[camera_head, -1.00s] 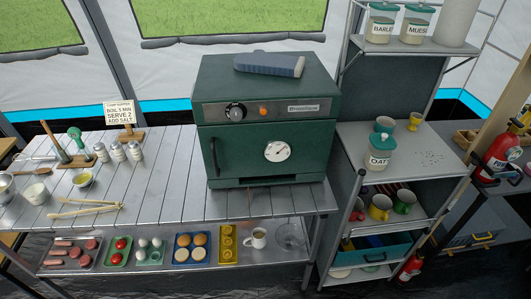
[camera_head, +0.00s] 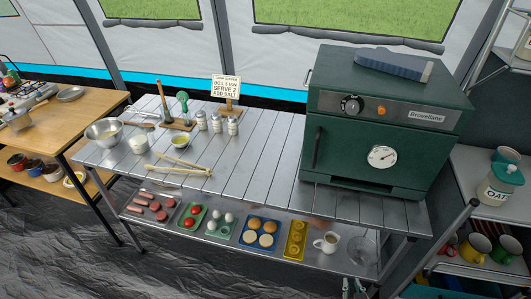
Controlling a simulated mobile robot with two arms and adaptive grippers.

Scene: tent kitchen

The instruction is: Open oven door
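The dark green oven (camera_head: 385,125) stands on the right part of the slatted metal table. Its front door (camera_head: 347,172) is closed, with a dark vertical handle (camera_head: 317,147) at the left side and a round white dial (camera_head: 382,156) on it. A knob and an orange light are on the panel above. My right gripper (camera_head: 356,287) shows only by its small tips at the bottom edge, below the table's lower shelf and well apart from the oven door. The tips look spread, with nothing between them. My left gripper is not in view.
A blue-grey item (camera_head: 393,63) lies on top of the oven. Tongs (camera_head: 180,165), shakers (camera_head: 217,123) and bowls stand to its left. Food trays (camera_head: 262,234) and a mug (camera_head: 327,242) are on the lower shelf. A metal rack (camera_head: 490,205) with jars stands close right. The table just left of the oven is clear.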

